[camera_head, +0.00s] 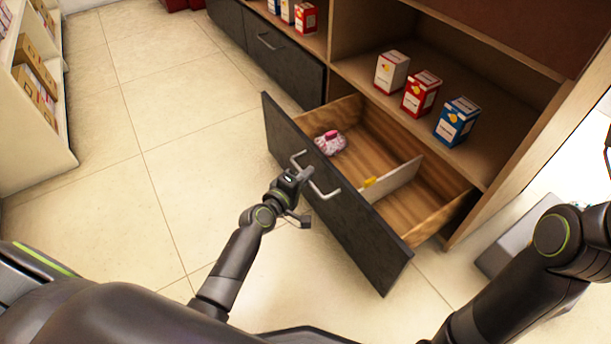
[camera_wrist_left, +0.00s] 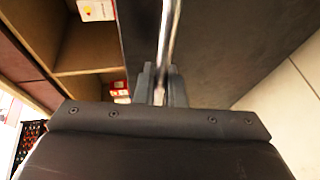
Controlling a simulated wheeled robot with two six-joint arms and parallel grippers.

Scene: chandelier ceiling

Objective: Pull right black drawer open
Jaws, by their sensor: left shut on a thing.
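The right black drawer (camera_head: 365,217) stands pulled well out of the wooden cabinet in the head view. Its inside shows a wooden floor, a light divider (camera_head: 391,180), a pink and white item (camera_head: 330,142) and a small yellow item (camera_head: 369,182). My left gripper (camera_head: 301,180) is at the drawer's metal handle (camera_head: 325,193) and is shut on it. In the left wrist view, the handle (camera_wrist_left: 168,40) runs down between the fingers (camera_wrist_left: 161,84), against the dark drawer front (camera_wrist_left: 215,45). My right arm shows at the right edge of the head view, but its gripper is not visible.
Another black drawer (camera_head: 268,45) to the left is closed. Several small boxes, such as a red one (camera_head: 421,93) and a blue one (camera_head: 456,121), stand on the shelf above. A white shelf unit (camera_head: 30,125) stands at far left. Tiled floor (camera_head: 130,150) between is clear.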

